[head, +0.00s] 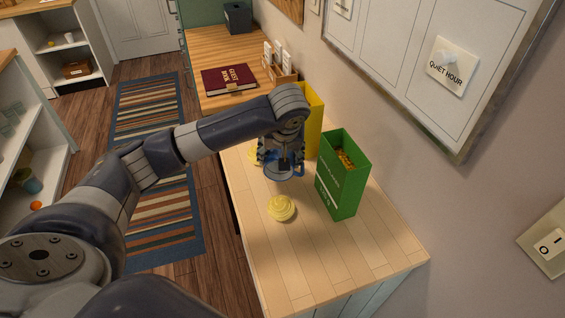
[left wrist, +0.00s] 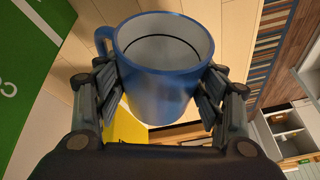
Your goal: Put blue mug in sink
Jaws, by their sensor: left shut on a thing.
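The blue mug (left wrist: 160,85) is between the fingers of my left gripper (left wrist: 165,92) in the left wrist view. The fingers press on it from both sides, and its handle is at the upper left. The inside that shows is pale and looks empty. In the head view my left gripper (head: 282,165) is over the wooden counter (head: 330,262), beside the green box, and the mug (head: 284,174) is mostly hidden by the fingers. I cannot tell whether the mug touches the counter. No sink is in view. My right gripper is not in view.
A green box (head: 342,180) and a yellow box (head: 313,122) stand along the wall side. A yellow coiled item (head: 281,208) lies in front of the gripper. A dark red guest book (head: 229,80) lies farther back. The counter's near end is clear.

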